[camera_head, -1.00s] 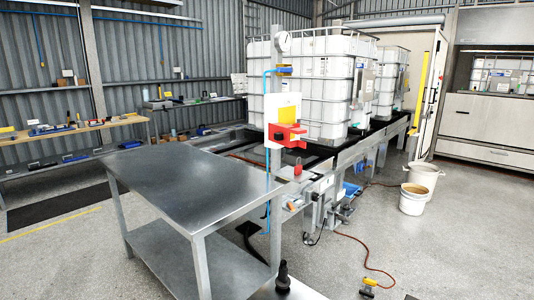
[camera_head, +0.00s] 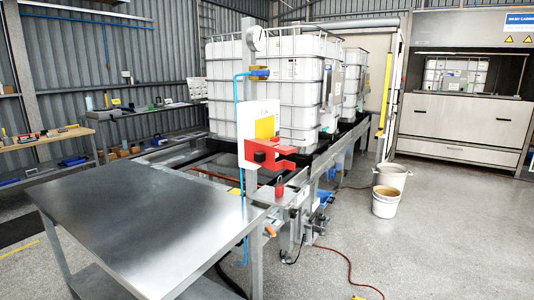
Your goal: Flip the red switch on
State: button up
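A red switch unit (camera_head: 275,152) is mounted on the front of a white box with a yellow plate (camera_head: 265,128), on an upright post beside the conveyor. A dark round part (camera_head: 259,156) shows on its left front, and a red arm sticks out to the right. Whether the switch is on or off cannot be told at this size. A smaller red piece (camera_head: 279,192) stands lower down on the conveyor frame. My gripper is not in view.
A bare steel table (camera_head: 140,215) stands in front and left of the post. Caged white tanks (camera_head: 300,90) stand behind. Buckets (camera_head: 386,200) and an orange hose (camera_head: 345,258) are on the right floor, otherwise open.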

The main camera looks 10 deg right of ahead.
aim_at(276, 139)
jog(key=i+j+z, duration=0.15)
jog(key=z, duration=0.3)
jog(key=i+j+z, duration=0.1)
jog(key=j+z, duration=0.15)
jog(key=z, duration=0.25)
jog(key=i+j+z, duration=0.1)
jog(key=j, duration=0.4)
jog(key=i+j+z, duration=0.15)
jog(key=j, duration=0.4)
jog(key=i+j+z, duration=0.1)
jog(key=j, duration=0.45)
jog(key=i+j+z, duration=0.15)
jog(key=j, duration=0.95)
